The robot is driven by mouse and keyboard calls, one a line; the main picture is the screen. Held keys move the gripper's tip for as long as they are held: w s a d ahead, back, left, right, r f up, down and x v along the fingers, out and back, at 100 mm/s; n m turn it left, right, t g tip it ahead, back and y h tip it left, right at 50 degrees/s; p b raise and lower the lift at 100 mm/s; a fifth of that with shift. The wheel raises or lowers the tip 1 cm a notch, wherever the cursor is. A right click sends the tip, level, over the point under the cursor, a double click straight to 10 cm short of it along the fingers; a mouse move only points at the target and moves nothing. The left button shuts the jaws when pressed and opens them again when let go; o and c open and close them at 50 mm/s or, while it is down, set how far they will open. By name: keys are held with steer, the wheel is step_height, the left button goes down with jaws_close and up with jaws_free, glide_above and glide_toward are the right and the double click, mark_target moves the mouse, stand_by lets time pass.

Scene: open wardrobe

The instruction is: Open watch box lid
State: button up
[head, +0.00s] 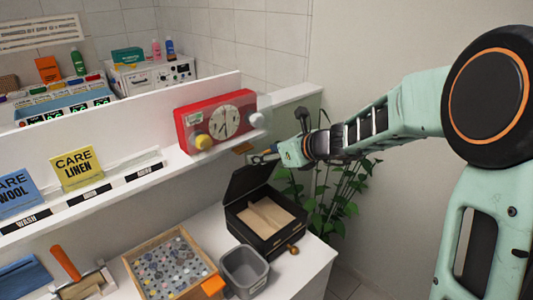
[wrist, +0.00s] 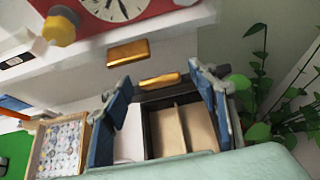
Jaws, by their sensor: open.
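The black watch box (head: 262,228) stands on the white counter, with tan padding in two sections inside. Its dark lid (head: 248,185) is raised and tilted up at the box's back left. My gripper (head: 262,156) is at the lid's upper edge; I cannot tell whether it touches. In the wrist view the blue fingers of my gripper (wrist: 160,73) are spread apart, with the open watch box (wrist: 147,130) seen between and below them. A gold bar (wrist: 160,80) shows between the fingertips, nothing clearly held.
A red clock-like timer (head: 216,121) sits on the ledge just behind my gripper. A grey bin (head: 246,271) and a wooden tray (head: 135,268) of small round pieces stand left of the box. A leafy plant (head: 335,180) is at the right, beside the counter.

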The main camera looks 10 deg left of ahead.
steer(key=v, duration=1.2)
steer(key=shift+f, duration=0.1)
steer(key=shift+c, duration=0.7)
steer(key=shift+d+f, duration=0.1)
steer(key=shift+f, duration=0.1)
steer(key=shift+c, duration=1.3)
steer(key=shift+t+y, duration=0.5)
steer(key=shift+y, duration=0.2)
steer(key=d+f+b, duration=0.1)
steer(key=b, duration=0.2)
steer(key=s+f+b, duration=0.1)
steer(key=f+b, duration=0.1)
steer(key=b, duration=0.1)
steer(key=s+d+f+b, duration=0.1)
steer(key=f+b, duration=0.1)
steer(key=b, duration=0.1)
steer(key=shift+s+d+b, duration=0.15)
steer(key=shift+d+b, duration=0.25)
jaws_close()
steer(key=w+a+f+b, duration=0.1)
steer(key=w+a, duration=0.6)
steer(key=a, duration=0.2)
steer(key=shift+f, duration=0.4)
